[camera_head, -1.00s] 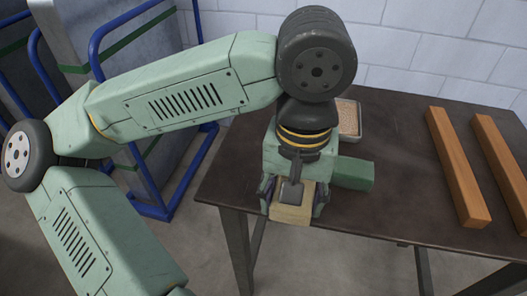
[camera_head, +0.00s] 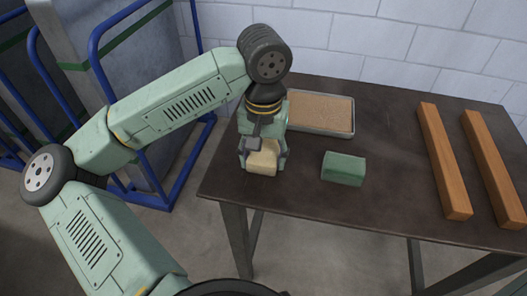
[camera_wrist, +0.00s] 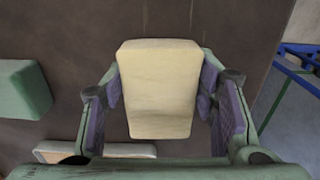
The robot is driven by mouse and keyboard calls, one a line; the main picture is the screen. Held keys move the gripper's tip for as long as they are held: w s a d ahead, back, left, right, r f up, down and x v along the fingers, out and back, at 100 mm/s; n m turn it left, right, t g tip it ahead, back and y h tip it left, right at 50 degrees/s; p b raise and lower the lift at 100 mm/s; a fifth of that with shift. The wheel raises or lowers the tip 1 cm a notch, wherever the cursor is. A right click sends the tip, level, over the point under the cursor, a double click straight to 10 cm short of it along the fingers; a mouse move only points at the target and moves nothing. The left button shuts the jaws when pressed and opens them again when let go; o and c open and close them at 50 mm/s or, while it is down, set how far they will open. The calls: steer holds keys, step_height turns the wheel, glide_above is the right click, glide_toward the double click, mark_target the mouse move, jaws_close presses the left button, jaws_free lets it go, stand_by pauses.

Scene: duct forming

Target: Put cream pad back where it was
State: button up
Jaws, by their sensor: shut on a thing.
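The cream pad (camera_head: 262,160) is a pale block held between the fingers of my gripper (camera_head: 263,158), over the left part of the dark table (camera_head: 300,205). In the wrist view the cream pad (camera_wrist: 158,85) sits between both purple-lined fingers of my gripper (camera_wrist: 165,100). Whether the pad touches the table is hard to tell. A green block (camera_head: 344,168) lies on the table to the right of my gripper, apart from it; it also shows at the left of the wrist view (camera_wrist: 22,88).
A shallow tray with a tan, grainy surface (camera_head: 318,112) lies behind, partly hidden by my gripper. Two long wooden bars (camera_head: 444,165) (camera_head: 494,170) lie at the right. A blue-framed cart (camera_head: 150,180) stands left of the table. The table's middle is clear.

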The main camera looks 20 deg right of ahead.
steer(key=shift+f+b, duration=0.3)
steer(key=shift+b, duration=0.1)
steer(key=o, duration=1.2)
steer(key=shift+r, duration=0.1)
steer(key=shift+r, duration=0.15)
